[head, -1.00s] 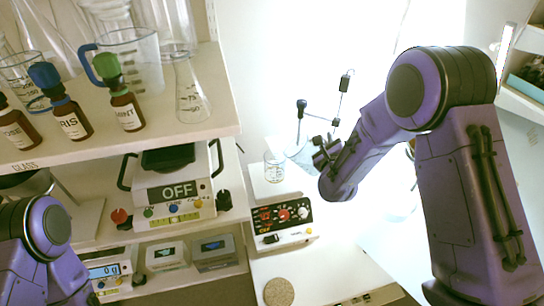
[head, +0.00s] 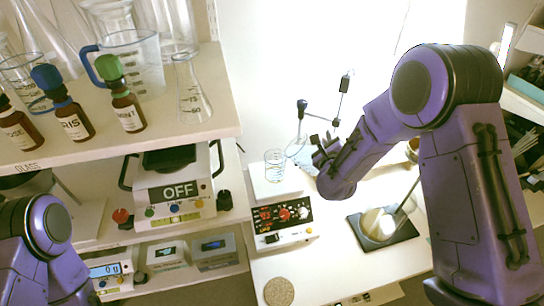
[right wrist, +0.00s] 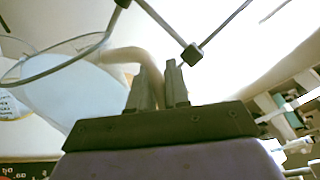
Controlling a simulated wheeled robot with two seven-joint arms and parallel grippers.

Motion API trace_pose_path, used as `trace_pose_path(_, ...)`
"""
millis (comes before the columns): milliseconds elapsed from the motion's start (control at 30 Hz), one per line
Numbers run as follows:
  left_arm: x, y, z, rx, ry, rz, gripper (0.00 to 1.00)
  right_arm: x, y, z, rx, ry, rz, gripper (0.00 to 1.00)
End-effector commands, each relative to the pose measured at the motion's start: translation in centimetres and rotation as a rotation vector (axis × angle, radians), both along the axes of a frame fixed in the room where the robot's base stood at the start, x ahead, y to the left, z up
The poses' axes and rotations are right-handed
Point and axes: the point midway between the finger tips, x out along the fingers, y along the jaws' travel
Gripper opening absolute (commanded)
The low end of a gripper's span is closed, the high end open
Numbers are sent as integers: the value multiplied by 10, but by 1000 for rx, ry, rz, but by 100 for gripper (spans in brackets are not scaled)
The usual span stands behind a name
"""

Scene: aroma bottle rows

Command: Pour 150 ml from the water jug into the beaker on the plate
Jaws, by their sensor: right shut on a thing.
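A clear glass beaker (head: 274,165) stands on the white plate (head: 262,190) of the stirrer unit. My right gripper (head: 322,145) is behind and to the right of the beaker in the head view. In the right wrist view my right gripper (right wrist: 160,75) is shut on the handle of the clear water jug (right wrist: 75,90). The jug's round rim and pale contents show at the left there. In the head view the jug (head: 298,148) is small and faint against glare, and its tilt and water level cannot be told. My left gripper is out of view.
A metal stand with clamp rods (head: 340,100) rises behind the right gripper. The stirrer's dark control panel (head: 285,215) faces front. A shelf with bottles and glassware (head: 215,125) is at the left. A dark mat (head: 400,232) with a bright vessel lies at the right.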

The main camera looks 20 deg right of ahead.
Motion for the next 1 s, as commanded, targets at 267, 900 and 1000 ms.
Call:
trace_pose_path(267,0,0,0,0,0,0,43,0,0,1,0,-2,-1,0)
trace_pose_path(900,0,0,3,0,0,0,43,1,2,5,-27,13,-1,0)
trace_pose_path(1000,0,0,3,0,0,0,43,1,2,5,-27,13,-1,0)
